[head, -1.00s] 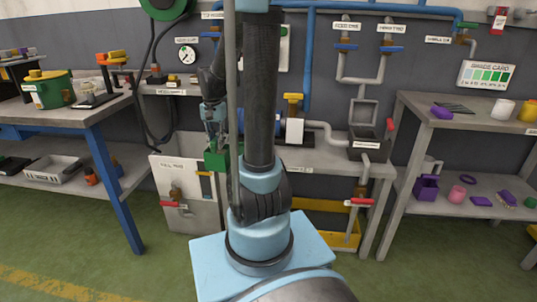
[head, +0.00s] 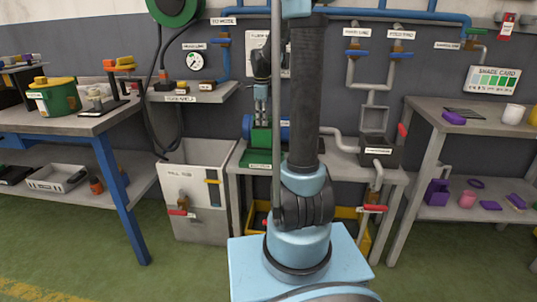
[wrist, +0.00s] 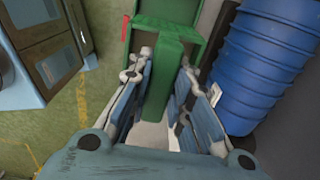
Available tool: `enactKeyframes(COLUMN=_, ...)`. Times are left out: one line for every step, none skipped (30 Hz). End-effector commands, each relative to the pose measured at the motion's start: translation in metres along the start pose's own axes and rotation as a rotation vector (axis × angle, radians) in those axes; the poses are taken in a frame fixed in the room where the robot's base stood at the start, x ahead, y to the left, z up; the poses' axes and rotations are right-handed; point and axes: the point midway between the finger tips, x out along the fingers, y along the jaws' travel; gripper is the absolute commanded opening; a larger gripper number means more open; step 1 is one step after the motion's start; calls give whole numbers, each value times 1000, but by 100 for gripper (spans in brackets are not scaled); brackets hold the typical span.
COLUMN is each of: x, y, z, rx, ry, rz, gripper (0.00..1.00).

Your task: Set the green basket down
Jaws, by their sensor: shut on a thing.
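The green basket (head: 262,141) shows just left of my arm column in the head view, over the middle workbench. In the wrist view the basket (wrist: 150,33) fills the top middle, with its flat green handle running down between my fingers. My gripper (wrist: 164,78) is shut on this handle, with a finger on each side. In the head view my gripper (head: 262,107) is above the basket and points down. The basket appears upright. Whether its base touches the bench top cannot be told.
A blue ribbed body (wrist: 268,62) stands close to the basket's right in the wrist view. The white-fronted tub (head: 190,195) stands left of the bench. A dark open box (head: 378,150) sits on the bench's right part, below grey pipes.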

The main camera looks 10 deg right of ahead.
Motion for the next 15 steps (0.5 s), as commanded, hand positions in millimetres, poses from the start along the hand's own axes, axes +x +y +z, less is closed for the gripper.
enactKeyframes(x=8, y=0, z=0, rx=1, ry=0, rz=0, gripper=0)
enactKeyframes(x=13, y=0, z=0, rx=1, ry=0, rz=0, gripper=0)
enactKeyframes(x=20, y=0, z=0, rx=0, ry=0, rz=0, gripper=0)
enactKeyframes(x=25, y=0, z=1, rx=0, ry=0, rz=0, gripper=0)
enactKeyframes(x=30, y=0, z=1, rx=-1, ry=0, rz=0, gripper=0)
enactKeyframes(x=35, y=0, z=1, rx=-1, ry=0, rz=0, gripper=0)
enactKeyframes(x=38, y=0, z=1, rx=-2, ry=0, rz=0, gripper=0)
enactKeyframes(x=42, y=0, z=1, rx=-2, ry=0, rz=0, gripper=0)
enactKeyframes(x=45, y=0, z=1, rx=-2, ry=0, rz=0, gripper=0)
enactKeyframes(x=46, y=0, z=1, rx=-3, ry=0, rz=0, gripper=0)
enactKeyframes(x=48, y=1, z=1, rx=-3, ry=0, rz=0, gripper=0)
enactKeyframes(x=50, y=1, z=1, rx=-3, ry=0, rz=0, gripper=0)
enactKeyframes(x=52, y=1, z=1, rx=-3, ry=0, rz=0, gripper=0)
enactKeyframes(x=55, y=1, z=2, rx=-3, ry=0, rz=0, gripper=0)
enactKeyframes(x=60, y=0, z=2, rx=-4, ry=0, rz=0, gripper=0)
